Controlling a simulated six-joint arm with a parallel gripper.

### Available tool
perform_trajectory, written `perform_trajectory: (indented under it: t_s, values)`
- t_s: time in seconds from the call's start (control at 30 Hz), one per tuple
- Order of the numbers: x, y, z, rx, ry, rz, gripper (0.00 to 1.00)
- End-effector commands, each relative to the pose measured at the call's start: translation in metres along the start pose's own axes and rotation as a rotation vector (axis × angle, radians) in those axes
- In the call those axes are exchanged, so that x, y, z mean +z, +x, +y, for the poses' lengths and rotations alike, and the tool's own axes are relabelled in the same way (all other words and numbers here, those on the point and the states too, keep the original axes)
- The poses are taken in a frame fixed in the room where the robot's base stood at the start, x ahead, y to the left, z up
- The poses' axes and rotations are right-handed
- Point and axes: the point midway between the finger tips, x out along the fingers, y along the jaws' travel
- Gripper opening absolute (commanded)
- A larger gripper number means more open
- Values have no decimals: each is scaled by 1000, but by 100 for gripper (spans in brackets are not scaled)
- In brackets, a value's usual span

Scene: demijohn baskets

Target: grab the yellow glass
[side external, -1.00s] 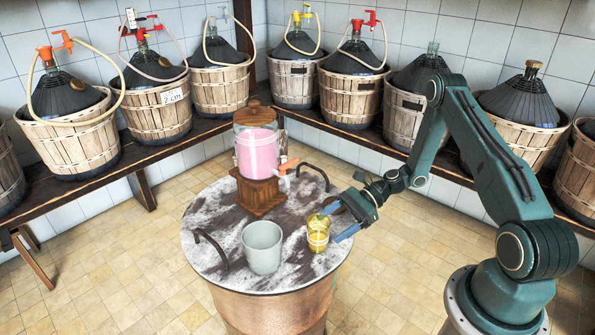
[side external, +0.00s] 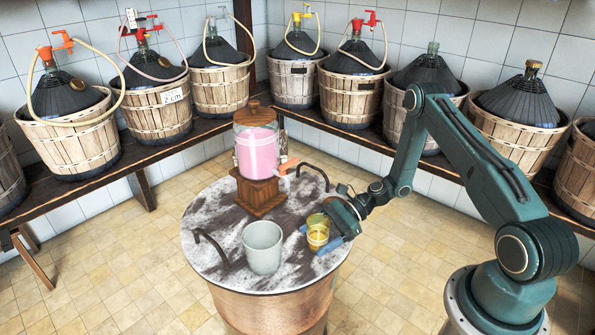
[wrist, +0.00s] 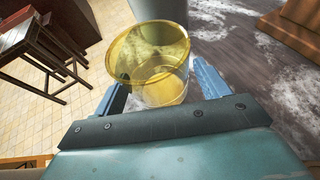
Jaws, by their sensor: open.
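The yellow glass (side external: 317,238) stands upright on the round marble-topped table (side external: 215,275), right of a pale grey cup. My gripper (side external: 318,235) is low at the table's right side with its fingers around the glass. In the wrist view the yellow glass (wrist: 155,62) sits between the two blue fingers (wrist: 160,85), its rim tilted towards the camera. The fingers are spread, with a gap visible on the right side. Whether the left finger touches the glass I cannot tell.
The pale grey cup (side external: 262,248) stands left of the glass. A dispenser with pink liquid (side external: 257,155) stands behind on the table. Curved dark handles (side external: 212,248) rise from the tabletop. Basketed demijohns (side external: 350,90) line the wall benches.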

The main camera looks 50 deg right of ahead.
Motion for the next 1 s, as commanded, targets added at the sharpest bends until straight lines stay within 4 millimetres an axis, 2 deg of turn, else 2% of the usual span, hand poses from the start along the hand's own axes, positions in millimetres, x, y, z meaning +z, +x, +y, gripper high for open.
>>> perform_trajectory:
  t_s: [0.37,0.4,0.67,1.0]
  values:
    - [0,0,0,0,0,0,74]
    - [0,0,0,0,0,0,73]
    - [0,0,0,0,0,0,22]
    - [1,-1,0,0,-1,-1,21]
